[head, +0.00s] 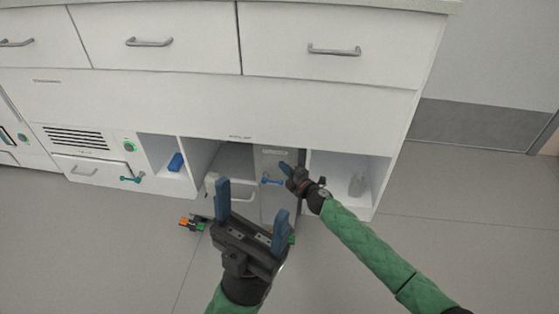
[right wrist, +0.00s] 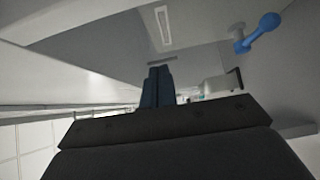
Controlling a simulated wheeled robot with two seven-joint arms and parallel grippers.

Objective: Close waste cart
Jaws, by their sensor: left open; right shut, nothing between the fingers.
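A grey panel (head: 279,158) with a small label and a blue handle (head: 272,182) stands in the low middle bay of the white cabinet; I take it to be part of the waste cart. The handle also shows at upper right in the right wrist view (right wrist: 258,32). My right gripper (head: 287,170) is shut and empty, just right of the handle; I cannot tell if it touches the panel. In the right wrist view its fingers (right wrist: 157,88) are together. My left gripper (head: 252,202) is open and empty in front of the bay and hides its lower part.
An open bay at right holds a clear container (head: 357,184). A bay at left holds a blue object (head: 176,161). A green-and-orange item (head: 190,225) shows by the floor left of my left gripper. Drawers line the cabinet above.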

